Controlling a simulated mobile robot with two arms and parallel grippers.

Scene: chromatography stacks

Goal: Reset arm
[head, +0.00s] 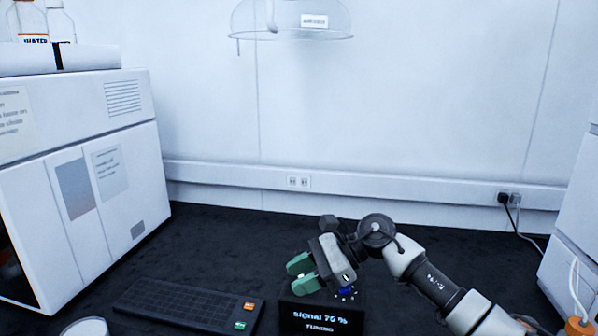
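My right gripper (299,275) has green fingers and reaches in from the lower right. It is open, with a small gap between the fingers and nothing seen in it. It is just above and behind a small black box (322,318), whose display reads "Signal 75 %" and "TUNING". A blue part (318,291) shows on top of the box, partly hidden by the gripper; I cannot tell whether they touch. My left gripper is not in view.
A dark keyboard-like panel (180,303) with orange and green keys lies left of the box. A large white instrument (85,165) stands at left, with bottles (60,22) on top. White equipment (575,215) stands at right. A clear dome (290,18) hangs above. The dark bench behind is clear.

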